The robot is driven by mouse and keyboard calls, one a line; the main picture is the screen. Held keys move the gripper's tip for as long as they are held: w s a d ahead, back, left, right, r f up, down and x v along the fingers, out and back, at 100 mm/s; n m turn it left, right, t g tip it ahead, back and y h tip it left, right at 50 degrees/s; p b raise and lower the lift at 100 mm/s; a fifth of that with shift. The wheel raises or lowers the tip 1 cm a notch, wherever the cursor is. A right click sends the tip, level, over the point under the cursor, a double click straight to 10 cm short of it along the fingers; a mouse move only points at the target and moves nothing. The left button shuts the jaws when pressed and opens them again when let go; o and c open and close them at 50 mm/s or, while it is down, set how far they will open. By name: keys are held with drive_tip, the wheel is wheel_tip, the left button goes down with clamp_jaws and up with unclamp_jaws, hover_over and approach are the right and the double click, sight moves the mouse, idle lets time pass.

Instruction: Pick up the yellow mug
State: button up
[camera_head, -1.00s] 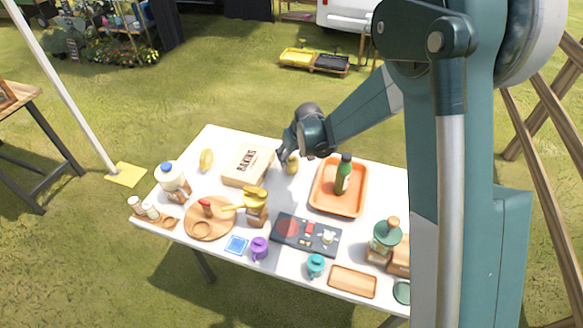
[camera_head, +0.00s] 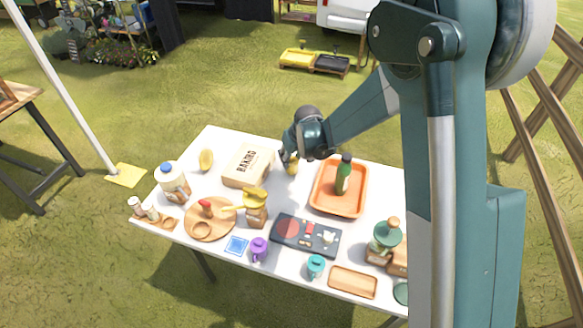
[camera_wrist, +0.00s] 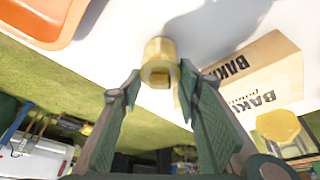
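The yellow mug (camera_head: 292,168) stands upright on the white table, between the baking box and the orange tray. In the wrist view the yellow mug (camera_wrist: 160,52) is just beyond the fingertips, roughly centred between them, its handle facing the gripper. My gripper (camera_wrist: 160,84) is open and empty, with a finger on each side of the line to the mug. In the head view my gripper (camera_head: 287,159) is right beside the mug and hides part of it; I cannot tell whether they touch.
The baking box (camera_head: 248,164) is close on the left, and the orange tray (camera_head: 322,205) with a green bottle (camera_head: 343,176) on the right. Another yellow object (camera_head: 206,159) stands at the table's back left. A dark board (camera_head: 290,236) lies in front. Bare table surrounds the mug.

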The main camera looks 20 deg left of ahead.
drive_tip(key=shift+r, duration=0.1)
drive_tip(key=shift+r+p, duration=0.55)
drive_tip(key=shift+r, duration=4.4)
